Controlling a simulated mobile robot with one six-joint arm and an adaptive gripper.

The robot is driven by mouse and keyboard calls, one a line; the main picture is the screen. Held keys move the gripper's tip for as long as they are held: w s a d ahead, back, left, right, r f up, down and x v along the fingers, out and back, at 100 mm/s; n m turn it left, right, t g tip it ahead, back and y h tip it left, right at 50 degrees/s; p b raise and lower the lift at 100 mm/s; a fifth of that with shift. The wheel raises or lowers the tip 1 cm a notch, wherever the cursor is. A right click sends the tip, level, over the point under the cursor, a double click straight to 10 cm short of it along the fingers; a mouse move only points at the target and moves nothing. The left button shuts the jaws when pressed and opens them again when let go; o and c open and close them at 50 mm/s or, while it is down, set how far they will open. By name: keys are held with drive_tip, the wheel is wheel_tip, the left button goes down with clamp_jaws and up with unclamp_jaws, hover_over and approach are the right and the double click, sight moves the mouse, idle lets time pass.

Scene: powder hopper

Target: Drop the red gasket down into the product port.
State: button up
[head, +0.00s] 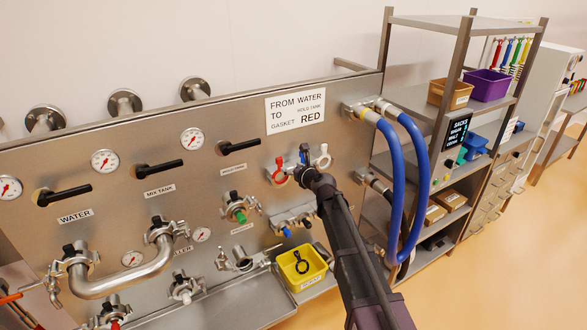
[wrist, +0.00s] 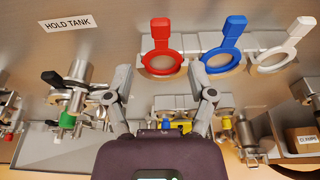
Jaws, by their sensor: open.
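The red gasket (wrist: 160,42), a ring with an upright tab, hangs on a rack on the steel panel, left of a blue gasket (wrist: 233,38) and a white gasket (wrist: 297,38). In the head view the red gasket (head: 279,172) shows just left of my gripper (head: 305,168). In the wrist view my gripper (wrist: 163,82) is open and empty, its fingertips spread below and to either side of the red ring, apart from it. Several ports sit on the panel, one with a green part (head: 238,212); I cannot read which is the product port.
A sign (head: 296,110) reads from water to hold tank, gasket red. A bent steel pipe (head: 125,278) and valves stick out at left. Blue hoses (head: 418,190) loop at right before shelving. A yellow bin (head: 318,268) holding a black ring stands below.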

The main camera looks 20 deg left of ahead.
sight(280, 161)
drive_tip(key=shift+w+a, duration=0.1)
drive_tip(key=shift+a, duration=0.05)
drive_tip(key=shift+b+x, duration=1.2)
drive_tip(key=shift+x, duration=3.65)
drive_tip(key=c, duration=0.9)
drive_tip(key=shift+c, duration=0.2)
